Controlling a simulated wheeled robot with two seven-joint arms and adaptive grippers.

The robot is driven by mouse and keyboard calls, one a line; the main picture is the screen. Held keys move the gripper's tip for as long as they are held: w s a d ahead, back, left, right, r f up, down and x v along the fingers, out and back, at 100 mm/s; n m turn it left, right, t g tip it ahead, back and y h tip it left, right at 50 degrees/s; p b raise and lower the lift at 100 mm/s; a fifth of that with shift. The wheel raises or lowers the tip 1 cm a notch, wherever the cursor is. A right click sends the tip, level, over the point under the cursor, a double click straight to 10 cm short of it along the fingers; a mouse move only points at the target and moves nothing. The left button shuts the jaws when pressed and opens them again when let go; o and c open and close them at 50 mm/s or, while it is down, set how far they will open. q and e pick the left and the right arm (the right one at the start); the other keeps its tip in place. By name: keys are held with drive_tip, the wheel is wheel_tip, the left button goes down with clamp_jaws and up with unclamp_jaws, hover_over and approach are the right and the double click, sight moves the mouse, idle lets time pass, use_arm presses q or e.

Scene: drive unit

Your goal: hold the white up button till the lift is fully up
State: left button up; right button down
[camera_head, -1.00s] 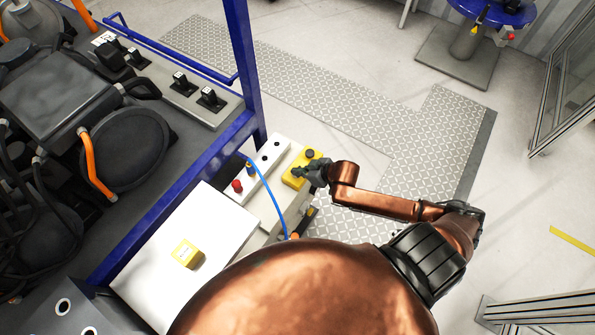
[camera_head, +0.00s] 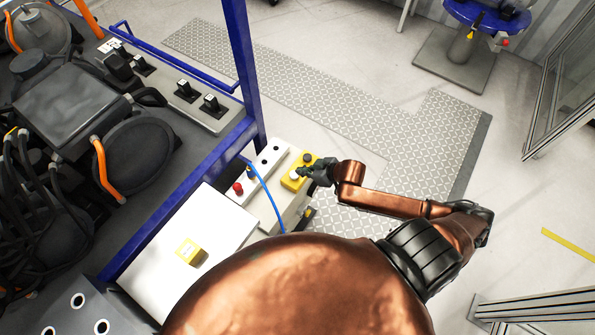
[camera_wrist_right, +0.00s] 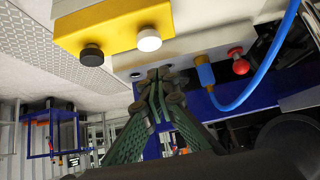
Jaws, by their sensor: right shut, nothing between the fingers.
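The yellow button box (camera_head: 288,183) stands at the end of the white control panel. Its white button (camera_head: 294,175) is on the near side and its black button (camera_head: 307,158) on the far side. My right gripper (camera_head: 302,170) is shut and empty, with its tips close beside the white button. In the right wrist view the white button (camera_wrist_right: 149,40) shows uncovered, above the closed fingertips (camera_wrist_right: 159,76), and looks apart from them. The drive unit (camera_head: 68,105) with orange cables sits inside the blue frame (camera_head: 185,195). My left gripper is out of view.
A red button (camera_head: 237,188) and a blue hose (camera_head: 267,190) are on the panel near the gripper. A white board with a yellow block (camera_head: 189,251) lies in front. Open floor with grey tread plate (camera_head: 425,145) is to the right.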

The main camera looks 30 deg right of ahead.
drive_tip(key=v, duration=0.5)
drive_tip(key=shift+d+r+p, duration=0.1)
drive_tip(key=shift+r+p, duration=0.25)
drive_tip(key=s+d+f+m+h, duration=0.1)
drive_tip(key=d+f, duration=0.4)
drive_tip(key=f, duration=0.3)
drive_tip(key=s+d+f+m+h, duration=0.1)
drive_tip(key=d+f+h, duration=0.1)
drive_tip(key=d+f, duration=0.45)
drive_tip(key=s+d+f+m+g+h, duration=0.1)
drive_tip(key=s+f, duration=0.4)
drive_tip(key=f, duration=0.3)
drive_tip(key=s+d+f+g, duration=0.15)
drive_tip(key=s+f, duration=0.25)
drive_tip(key=f, duration=0.4)
drive_tip(key=s+a+f+g, duration=0.3)
drive_tip(key=s+f, duration=0.8)
drive_tip(key=s, duration=0.3)
drive_tip(key=s+a+f+g, duration=0.1)
drive_tip(key=s+a+f, duration=0.3)
drive_tip(key=s+a, duration=0.2)
drive_tip(key=s+a+f+g, duration=0.1)
drive_tip(key=s+a+f, duration=0.3)
drive_tip(key=s, duration=0.7)
drive_tip(key=shift+a+f, duration=0.3)
drive_tip(key=shift+a, duration=0.6)
